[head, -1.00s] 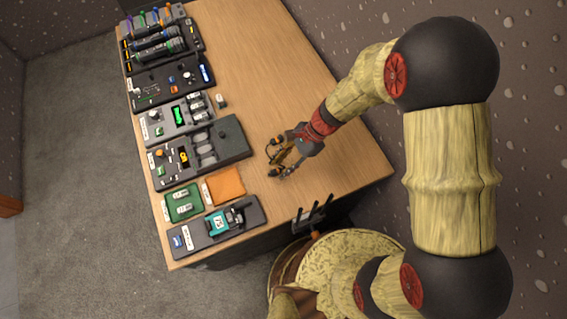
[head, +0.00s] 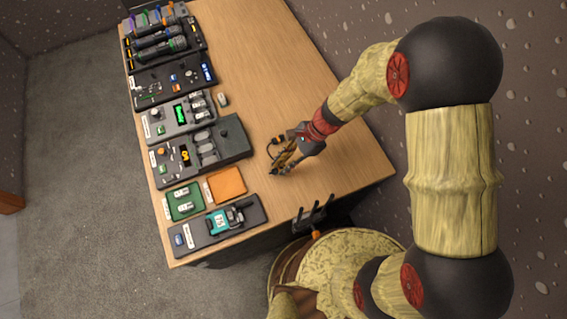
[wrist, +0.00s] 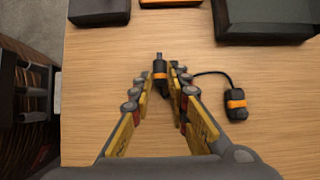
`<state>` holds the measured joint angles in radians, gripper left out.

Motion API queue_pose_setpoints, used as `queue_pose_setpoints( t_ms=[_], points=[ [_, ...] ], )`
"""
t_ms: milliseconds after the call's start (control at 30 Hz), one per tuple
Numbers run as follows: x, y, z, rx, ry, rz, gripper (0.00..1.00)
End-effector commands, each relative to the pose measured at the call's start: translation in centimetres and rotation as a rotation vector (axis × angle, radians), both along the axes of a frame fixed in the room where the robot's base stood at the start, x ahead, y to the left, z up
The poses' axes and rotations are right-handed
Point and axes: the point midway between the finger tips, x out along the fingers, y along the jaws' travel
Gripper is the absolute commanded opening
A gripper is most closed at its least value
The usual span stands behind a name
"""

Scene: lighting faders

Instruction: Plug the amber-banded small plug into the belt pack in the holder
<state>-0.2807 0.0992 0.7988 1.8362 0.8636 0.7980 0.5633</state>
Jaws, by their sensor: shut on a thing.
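My gripper (wrist: 158,84) is shut on a small black plug (wrist: 159,70) with an amber band, low over the table. The plug's tip points away from my wrist. A thin black cable runs right to a larger black body (wrist: 236,104) with an amber band, lying on the wood. In the head view my gripper (head: 279,166) is over the table's right part and largely hides the plug. The teal belt pack (head: 219,223) sits in a dark holder (head: 190,238) at the table's near end, to the gripper's lower left. Its socket is too small to make out.
An orange tray (head: 227,184) and a green tray (head: 172,203) with small grey pieces lie beyond the holder. Several dark consoles (head: 228,135) line the table's left side. A dark pronged rack (head: 313,212) stands at the near edge. The table's middle is clear.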

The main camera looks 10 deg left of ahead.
Motion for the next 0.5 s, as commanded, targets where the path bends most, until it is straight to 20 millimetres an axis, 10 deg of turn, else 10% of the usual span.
queue_pose_setpoints(
  t_ms=[500],
  points=[
    [0.0, 0.0, 3.9, 0.000, 0.000, 0.000, 0.00]
  ],
)
